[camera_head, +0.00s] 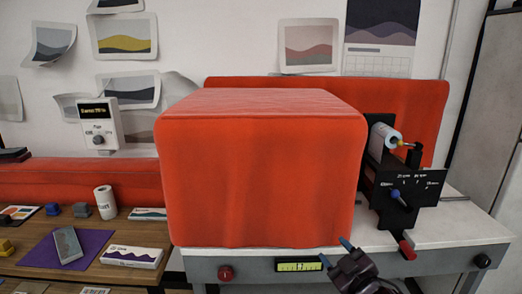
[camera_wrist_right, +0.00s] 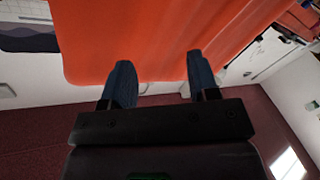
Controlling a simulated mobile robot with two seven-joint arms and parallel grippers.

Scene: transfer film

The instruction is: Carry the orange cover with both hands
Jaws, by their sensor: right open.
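The orange cover (camera_head: 260,180) is a large, boxy, red-orange cloth shape standing on the white-topped bench, its front hem close to the bench's front edge. My right gripper (camera_head: 335,252) is open at the cover's lower right front corner. In the right wrist view, my right gripper's two blue fingertips (camera_wrist_right: 158,82) are apart, and the cover (camera_wrist_right: 170,35) fills the space beyond them. The fingertips overlap the cover's lower edge in that view; I cannot tell whether they touch it. What is under the cover is hidden. My left gripper is not in view.
A black machine (camera_head: 400,185) with a white roll and levers stands right of the cover. The white bench top (camera_head: 450,228) is bare at right. A wooden table (camera_head: 30,262) at left holds a paper roll (camera_head: 106,202), boxes and a purple sheet. Prints hang on the wall.

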